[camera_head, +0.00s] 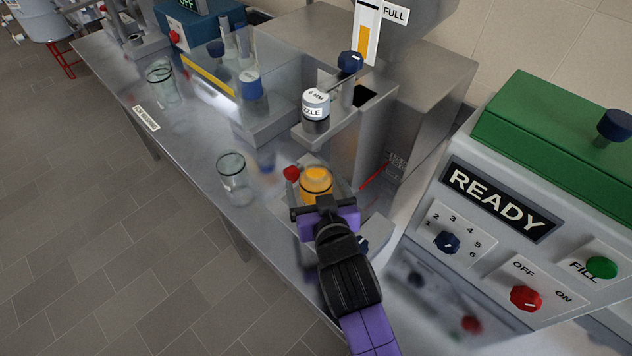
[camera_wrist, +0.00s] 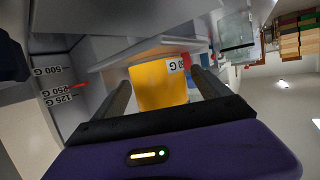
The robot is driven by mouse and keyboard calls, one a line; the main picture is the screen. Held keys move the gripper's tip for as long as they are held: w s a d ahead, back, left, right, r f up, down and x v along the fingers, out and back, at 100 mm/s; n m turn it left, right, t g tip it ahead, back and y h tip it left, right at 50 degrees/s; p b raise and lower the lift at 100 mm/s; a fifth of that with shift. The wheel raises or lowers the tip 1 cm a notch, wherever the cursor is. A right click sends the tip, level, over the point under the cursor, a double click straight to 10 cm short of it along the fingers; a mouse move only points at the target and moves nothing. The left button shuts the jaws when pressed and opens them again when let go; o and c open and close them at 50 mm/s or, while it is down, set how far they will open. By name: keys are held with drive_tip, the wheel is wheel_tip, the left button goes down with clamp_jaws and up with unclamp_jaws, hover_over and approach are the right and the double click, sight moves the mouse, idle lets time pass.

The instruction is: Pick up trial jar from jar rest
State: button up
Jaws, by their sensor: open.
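The trial jar (camera_head: 317,181), filled with orange-yellow, stands under a nozzle on a grey stand, probably the jar rest, whose surface is partly hidden by my arm. In the wrist view the jar (camera_wrist: 158,82) appears as an orange block between my two fingers, with a white label near its upper right. My gripper (camera_head: 323,203) is open at the near side of the jar. In the wrist view the gripper (camera_wrist: 161,88) has one finger on each side of the jar, with gaps showing. The jar's base is hidden in the head view.
A nozzle unit (camera_head: 316,107) overhangs the jar. A red knob (camera_head: 291,173) is close to its left. A clear glass (camera_head: 234,178) stands on the steel bench, with another glass (camera_head: 162,86) farther back. A control box (camera_head: 520,210) reading READY is on the right.

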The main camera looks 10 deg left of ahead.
sight(319, 186)
drive_tip(key=c, duration=1.6)
drive_tip(key=shift+r, duration=0.1)
drive_tip(key=shift+r, duration=0.45)
drive_tip(key=shift+s+d+r+b, duration=0.1)
drive_tip(key=shift+s+r+b, duration=0.15)
drive_tip(key=shift+r, duration=0.35)
drive_tip(key=shift+s+d+r+b, duration=0.1)
drive_tip(key=shift+s+r+b, duration=0.1)
drive_tip(key=shift+r, duration=0.35)
drive_tip(key=s+d+b, duration=0.1)
drive_tip(key=s, duration=0.4)
drive_tip(key=s+d+b, duration=0.1)
drive_tip(key=s+d, duration=0.1)
drive_tip(key=s, duration=0.3)
drive_tip(key=s+d+b, duration=0.1)
drive_tip(key=s+d, duration=0.1)
drive_tip(key=s, duration=0.4)
drive_tip(key=shift+s+d+r, duration=0.1)
drive_tip(key=shift+d, duration=0.05)
